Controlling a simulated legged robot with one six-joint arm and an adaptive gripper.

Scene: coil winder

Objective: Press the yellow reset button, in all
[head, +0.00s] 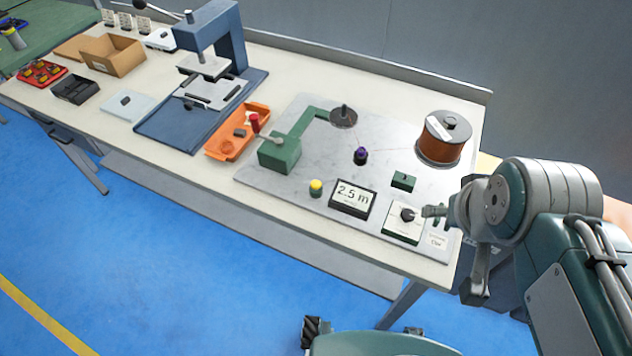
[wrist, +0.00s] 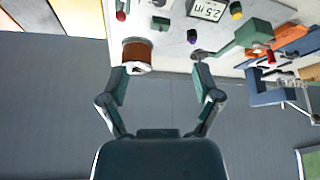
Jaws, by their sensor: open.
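The yellow reset button (head: 316,186) sits on a dark green base at the front of the grey winder plate, left of the display. In the wrist view the yellow button (wrist: 236,8) shows near the top edge, right of the display. My gripper (wrist: 162,70) is open and empty, its two fingers spread wide. In the wrist view the copper wire spool lies beyond and between the fingertips, and the button is well apart from them. In the head view my arm is at the right, and the gripper's fingers are mostly hidden there.
The display (head: 352,196) reads 2.5 m. A knob box (head: 404,222) stands right of it. An orange tray (head: 222,146) and a blue press (head: 165,128) stand farther left.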

